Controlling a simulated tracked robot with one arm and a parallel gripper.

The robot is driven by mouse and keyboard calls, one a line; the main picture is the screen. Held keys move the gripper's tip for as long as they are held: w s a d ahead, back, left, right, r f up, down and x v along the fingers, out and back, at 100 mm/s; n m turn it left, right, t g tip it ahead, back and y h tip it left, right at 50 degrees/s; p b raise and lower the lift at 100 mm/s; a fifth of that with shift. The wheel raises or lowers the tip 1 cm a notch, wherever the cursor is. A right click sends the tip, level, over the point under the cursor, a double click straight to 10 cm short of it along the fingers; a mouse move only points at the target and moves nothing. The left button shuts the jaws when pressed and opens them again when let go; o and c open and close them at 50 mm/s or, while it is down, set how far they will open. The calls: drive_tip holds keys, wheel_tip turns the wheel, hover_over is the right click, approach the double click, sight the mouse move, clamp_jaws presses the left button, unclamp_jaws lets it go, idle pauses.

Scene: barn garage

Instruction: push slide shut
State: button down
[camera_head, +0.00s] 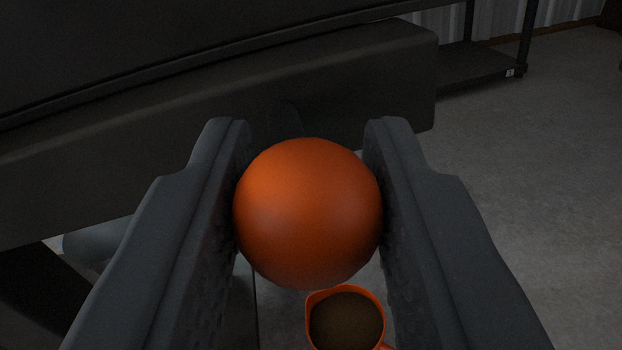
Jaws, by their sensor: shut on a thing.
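My gripper (306,135) is shut on an orange ball (308,215). The ball sits between the two dark grey fingers, with both inner pads against its sides. Behind the fingertips is a long dark bar or panel (350,75) with a rounded right end, below a larger dark body (150,45). I cannot tell whether this panel is the slide. The fingers and ball hide part of it, and I cannot tell whether they touch it.
An orange cup (313,320) with brown contents shows below the ball, cut off by the frame's bottom edge. A dark metal rack (475,62) stands by the corrugated wall at the upper right. The grey floor (540,170) at the right is clear.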

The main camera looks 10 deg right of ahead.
drive_tip(key=c, duration=1.1)
unclamp_jaws()
drive_tip(key=shift+w, duration=0.15)
drive_tip(key=shift+c, duration=0.2)
drive_tip(key=shift+s, duration=0.2)
drive_tip(key=shift+s+a, duration=0.3)
drive_tip(key=shift+s, duration=0.25)
drive_tip(key=p+v, duration=0.3)
drive_tip(key=v, duration=0.9)
drive_tip(key=shift+s+f, duration=0.1)
